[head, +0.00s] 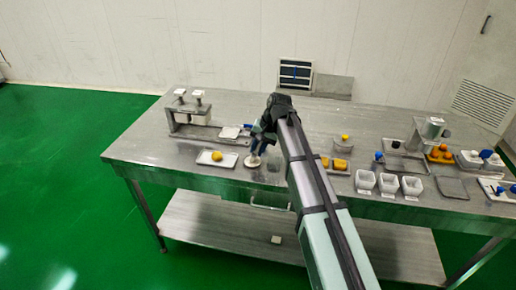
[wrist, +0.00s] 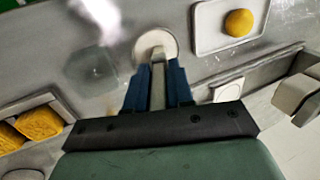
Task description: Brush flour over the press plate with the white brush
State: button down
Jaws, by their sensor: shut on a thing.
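My gripper (head: 254,148) is over the table, right of the press (head: 190,118). In the wrist view its blue fingers (wrist: 158,88) are shut on a pale grey upright handle, which I take to be the white brush (wrist: 158,70). A round whitish disc (wrist: 156,45) shows at the handle's far end; it also shows below my gripper in the head view (head: 252,162). I cannot tell whether it is part of the brush or a dish under it. A pale square plate (head: 230,132), probably the press plate, lies at the press's right end and shows right of my fingers in the wrist view (wrist: 228,90).
A white tray (head: 202,161) with a yellow ball (head: 217,156) lies left of my gripper. Yellow blocks (head: 340,164) on a tray and white cups (head: 388,183) stand to the right. More trays and a metal machine (head: 432,130) are at the far right.

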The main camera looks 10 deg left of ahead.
jog(key=shift+r, duration=3.5)
